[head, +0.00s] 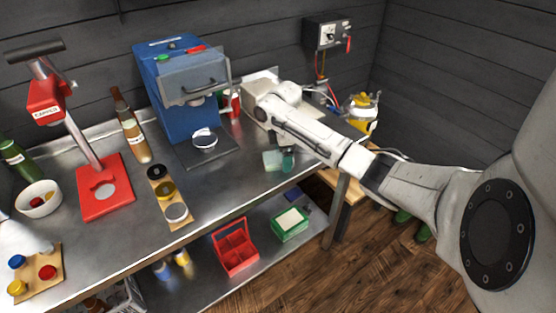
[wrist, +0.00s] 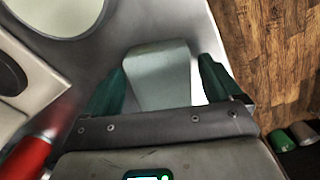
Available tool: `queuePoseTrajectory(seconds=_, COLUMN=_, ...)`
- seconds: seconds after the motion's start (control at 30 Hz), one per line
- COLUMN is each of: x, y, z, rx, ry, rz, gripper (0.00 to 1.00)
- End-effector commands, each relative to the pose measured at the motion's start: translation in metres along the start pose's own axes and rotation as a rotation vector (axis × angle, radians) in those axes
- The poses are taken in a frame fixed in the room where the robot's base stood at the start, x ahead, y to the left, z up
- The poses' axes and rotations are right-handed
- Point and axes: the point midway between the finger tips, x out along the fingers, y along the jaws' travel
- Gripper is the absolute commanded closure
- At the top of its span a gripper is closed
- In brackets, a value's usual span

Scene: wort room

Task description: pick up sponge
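The sponge (wrist: 160,75) is a pale grey-green block on the metal worktop. In the wrist view it lies between the two green fingers of my gripper (wrist: 161,70), which are spread apart. A gap shows on the sponge's right side; on the left the finger is very close, and I cannot tell if it touches. In the head view the sponge (head: 272,160) sits near the worktop's right front edge, with a green finger of my gripper (head: 287,160) just to its right. My wrist hides part of that area.
A blue machine (head: 175,100) and a red-and-white container (head: 234,104) stand behind and left of the sponge. A red capper (head: 104,190) stands farther left. The worktop ends just right of the sponge. A lower shelf holds a red caddy (head: 236,255) and a green box (head: 290,230).

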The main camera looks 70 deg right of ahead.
Motion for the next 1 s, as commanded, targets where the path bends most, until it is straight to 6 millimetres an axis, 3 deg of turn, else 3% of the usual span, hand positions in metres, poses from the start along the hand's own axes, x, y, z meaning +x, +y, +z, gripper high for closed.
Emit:
queuePoseTrajectory(seconds=0.07, x=0.000, y=0.000, z=0.000, rx=0.000, ry=0.000, rz=0.000, gripper=0.16)
queuePoseTrajectory(seconds=0.57, x=-0.001, y=0.000, z=0.000, rx=0.000, ry=0.000, rz=0.000, gripper=0.64)
queuePoseTrajectory(seconds=0.83, x=-0.003, y=0.000, z=0.000, rx=0.000, ry=0.000, rz=0.001, gripper=0.65)
queuePoseTrajectory(seconds=1.0, x=-0.015, y=0.001, z=-0.001, rx=-0.001, ry=0.002, rz=0.002, gripper=0.65)
